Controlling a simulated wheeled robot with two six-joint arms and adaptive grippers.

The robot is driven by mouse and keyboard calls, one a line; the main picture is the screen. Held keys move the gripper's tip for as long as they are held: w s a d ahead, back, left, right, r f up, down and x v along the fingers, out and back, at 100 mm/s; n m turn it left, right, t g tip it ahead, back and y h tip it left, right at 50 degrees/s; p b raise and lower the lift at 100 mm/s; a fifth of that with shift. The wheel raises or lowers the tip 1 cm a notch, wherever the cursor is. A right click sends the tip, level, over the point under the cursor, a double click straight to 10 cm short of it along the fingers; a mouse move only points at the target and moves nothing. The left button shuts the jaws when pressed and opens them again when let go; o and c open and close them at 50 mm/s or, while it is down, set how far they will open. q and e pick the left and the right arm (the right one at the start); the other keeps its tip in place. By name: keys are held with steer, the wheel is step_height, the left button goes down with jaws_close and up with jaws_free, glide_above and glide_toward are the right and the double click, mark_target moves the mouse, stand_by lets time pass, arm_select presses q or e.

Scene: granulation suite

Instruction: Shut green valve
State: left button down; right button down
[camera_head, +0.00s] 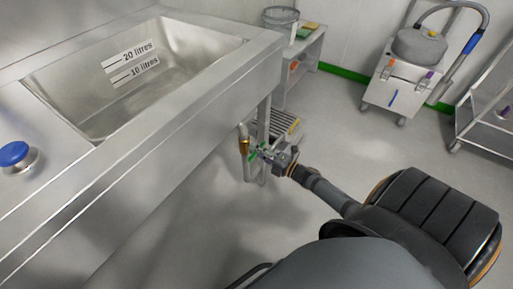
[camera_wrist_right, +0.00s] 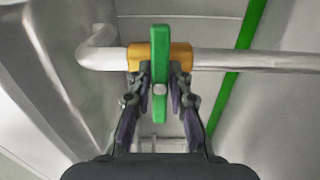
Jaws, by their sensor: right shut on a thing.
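The green valve handle (camera_wrist_right: 160,48) shows in the right wrist view as a long flat bar lying across its brass body (camera_wrist_right: 181,57). The handle is crosswise to the steel pipe (camera_wrist_right: 250,60). My right gripper (camera_wrist_right: 160,90) is shut on the lower part of the handle, one finger on each side. In the head view the brass valve body (camera_head: 244,146) sits on the pipe below the sink's front edge. There my right gripper (camera_head: 268,154) reaches it from the right and hides part of the green handle. My left gripper is in neither view.
A steel sink (camera_head: 165,75) with litre marks fills the left, with a blue knob (camera_head: 14,154) on its rim. A grey bucket (camera_head: 281,22) stands on a shelf unit behind. A wheeled white machine (camera_head: 405,75) and a trolley (camera_head: 490,110) stand at right.

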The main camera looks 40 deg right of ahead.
steer(key=c, duration=1.2)
jaws_free()
steer(key=v, duration=1.2)
